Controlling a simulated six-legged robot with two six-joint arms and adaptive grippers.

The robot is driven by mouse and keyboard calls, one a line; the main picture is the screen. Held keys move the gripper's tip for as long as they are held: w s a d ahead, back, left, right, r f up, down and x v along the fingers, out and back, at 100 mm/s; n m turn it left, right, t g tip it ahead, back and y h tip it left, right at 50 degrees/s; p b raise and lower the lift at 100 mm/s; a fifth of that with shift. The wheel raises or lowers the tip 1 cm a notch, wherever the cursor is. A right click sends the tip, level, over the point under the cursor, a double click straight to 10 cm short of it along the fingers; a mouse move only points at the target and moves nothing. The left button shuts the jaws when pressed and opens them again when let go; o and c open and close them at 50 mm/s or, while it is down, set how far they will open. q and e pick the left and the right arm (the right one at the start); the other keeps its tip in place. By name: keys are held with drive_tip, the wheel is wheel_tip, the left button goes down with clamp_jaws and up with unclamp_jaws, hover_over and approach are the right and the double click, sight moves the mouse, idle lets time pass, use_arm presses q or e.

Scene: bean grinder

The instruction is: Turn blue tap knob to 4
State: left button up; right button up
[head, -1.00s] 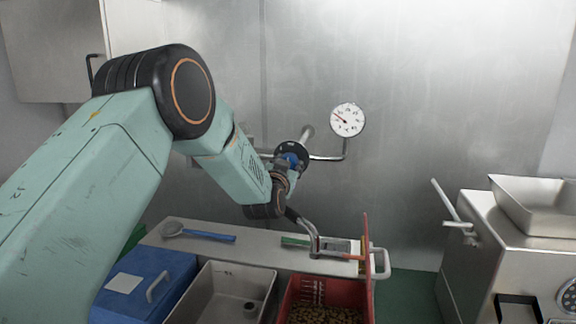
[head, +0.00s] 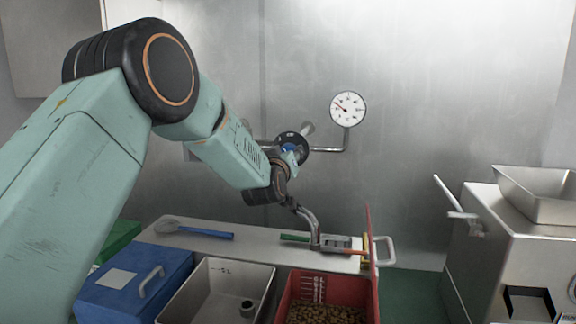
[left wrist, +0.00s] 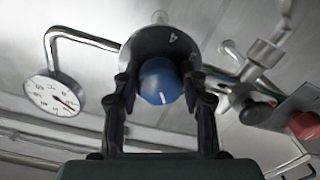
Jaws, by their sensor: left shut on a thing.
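The blue tap knob (head: 291,148) sits on a dark round dial plate (head: 304,140) on the wall pipe. In the left wrist view, the blue knob (left wrist: 160,80) lies between the two dark fingers of my left gripper (left wrist: 160,95), which is shut on it. A white pointer line shows on the knob's lower edge. The dial plate (left wrist: 143,45) carries a digit 4 above the knob, slightly right; other marks are partly hidden by the fingers. In the head view my left gripper (head: 296,160) covers part of the knob. My right gripper is not in view.
A round white gauge (head: 348,109) is on the pipe right of the knob. Below are a shelf (head: 210,252) with a blue-handled spoon, a blue lidded box (head: 130,290), a steel bin and a red bin of beans (head: 325,314). A steel machine (head: 500,250) stands right.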

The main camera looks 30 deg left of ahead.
use_arm(q)
drive_tip(key=n+b, duration=0.6)
drive_tip(key=n, duration=0.1)
drive_tip(key=shift+d+f, duration=0.15)
drive_tip(key=shift+f, duration=0.05)
drive_tip(key=n+b, duration=1.5)
drive_tip(key=shift+r, duration=0.25)
drive_tip(key=n+b, duration=0.2)
drive_tip(key=n, duration=0.1)
drive_tip(key=shift+r, duration=0.15)
drive_tip(key=shift+r+n+b, duration=0.1)
drive_tip(key=shift+n+b, duration=0.7)
drive_tip(key=shift+n, duration=0.2)
drive_tip(key=shift+r, duration=0.1)
drive_tip(key=o, duration=1.1)
drive_tip(key=shift+o, duration=0.2)
